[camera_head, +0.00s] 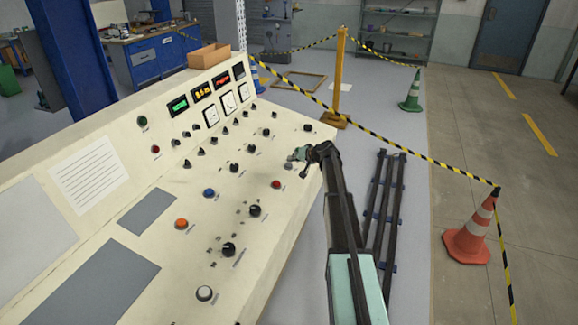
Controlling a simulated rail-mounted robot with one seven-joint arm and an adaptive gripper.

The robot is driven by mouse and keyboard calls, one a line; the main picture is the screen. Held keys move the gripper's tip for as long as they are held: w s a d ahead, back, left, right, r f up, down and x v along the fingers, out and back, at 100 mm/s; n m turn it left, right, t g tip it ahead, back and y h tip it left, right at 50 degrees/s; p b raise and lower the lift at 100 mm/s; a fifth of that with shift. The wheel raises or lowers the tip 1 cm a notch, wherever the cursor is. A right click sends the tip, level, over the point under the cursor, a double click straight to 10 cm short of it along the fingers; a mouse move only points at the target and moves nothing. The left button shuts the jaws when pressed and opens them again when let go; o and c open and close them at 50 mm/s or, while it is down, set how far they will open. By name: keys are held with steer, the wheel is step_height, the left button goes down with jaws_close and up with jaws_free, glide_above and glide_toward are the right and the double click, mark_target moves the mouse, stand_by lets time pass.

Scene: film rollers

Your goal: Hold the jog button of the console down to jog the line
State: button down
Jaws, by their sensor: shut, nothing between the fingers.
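The cream console (150,275) fills the left and middle of the head view, with a sloping panel of buttons and knobs. Its labels are too small to read, so I cannot tell which button is the jog button. Coloured buttons on the slope are a blue one (209,193), an orange one (181,223), a red one (276,184) and a white one (204,293). My gripper (303,172) is shut and empty near the console's right edge, above and right of the red button. It appears apart from the buttons; its exact height is hard to judge.
Black knobs (228,249) stand up among the buttons. Lit displays (202,93) and white dials (228,104) line the upright back. Dark rails (383,210) lie on the floor at right. Striped tape (420,155) runs between a yellow post (339,75) and an orange cone (470,235).

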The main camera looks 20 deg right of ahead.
steer(key=shift+f+b, duration=0.2)
steer(key=shift+b, duration=0.1)
stand_by(0.4)
steer(key=shift+f+b, duration=0.25)
steer(key=shift+b, duration=0.15)
steer(key=shift+w+a+f+b, duration=0.15)
steer(key=shift+f+b, duration=0.3)
steer(key=shift+b, duration=0.05)
stand_by(1.6)
steer(key=shift+r, duration=0.1)
stand_by(0.7)
steer(key=shift+d+r, duration=0.2)
steer(key=shift+r, duration=0.6)
steer(key=r, duration=0.3)
steer(key=s+r, duration=0.1)
steer(key=shift+d+r, duration=0.4)
